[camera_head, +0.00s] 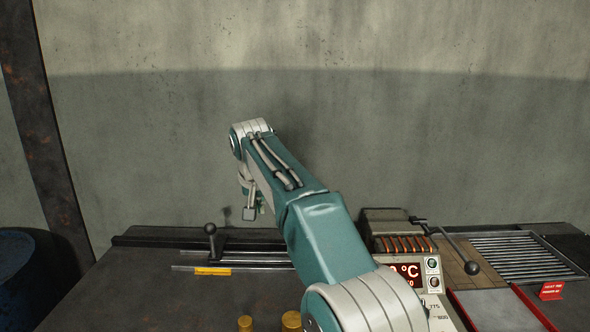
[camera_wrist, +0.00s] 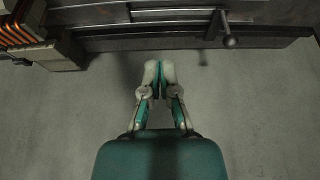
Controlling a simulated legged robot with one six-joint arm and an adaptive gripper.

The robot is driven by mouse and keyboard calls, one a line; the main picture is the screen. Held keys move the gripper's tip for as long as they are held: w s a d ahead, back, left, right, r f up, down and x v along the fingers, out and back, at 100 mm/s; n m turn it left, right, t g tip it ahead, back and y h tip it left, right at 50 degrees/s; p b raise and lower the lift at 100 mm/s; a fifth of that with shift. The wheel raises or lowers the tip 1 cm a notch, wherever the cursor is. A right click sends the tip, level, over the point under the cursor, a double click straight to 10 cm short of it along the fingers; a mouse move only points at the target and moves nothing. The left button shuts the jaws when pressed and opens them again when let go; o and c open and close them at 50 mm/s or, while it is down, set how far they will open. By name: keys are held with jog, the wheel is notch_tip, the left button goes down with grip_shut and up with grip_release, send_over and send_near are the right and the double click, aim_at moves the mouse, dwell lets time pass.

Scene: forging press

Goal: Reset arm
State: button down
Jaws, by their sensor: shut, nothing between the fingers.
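My arm (camera_head: 325,235) rises from the bottom middle of the head view and bends at an elbow at the upper left. Past the elbow, the forearm and wrist hang down and are partly hidden behind the arm. In the wrist view my gripper (camera_wrist: 159,72) is shut, its two fingertips together with nothing between them. It appears against a plain grey surface, clear of the bench fixtures in that picture. In the head view the fingers cannot be made out clearly.
The dark bench (camera_head: 150,290) holds a rail with a lever (camera_head: 210,232), two brass cylinders (camera_head: 291,320), a temperature display box (camera_head: 405,277), a coil heater (camera_head: 405,244), a grate (camera_head: 525,257) and a red sign (camera_head: 551,290). A blue barrel (camera_head: 20,285) stands at left.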

jog(key=s+d+r, duration=0.2)
jog(key=s+d, duration=1.5)
jog(key=s, duration=0.1)
jog(key=s+d+f, duration=0.3)
jog(key=s+f, duration=0.3)
jog(key=s, duration=0.3)
jog(key=s+d+f, duration=0.3)
jog(key=s+f, duration=0.3)
jog(key=s, duration=0.4)
jog(key=shift+s+d+f+t, duration=0.2)
jog(key=shift+d+f+t, duration=0.15)
jog(key=shift+t, duration=0.05)
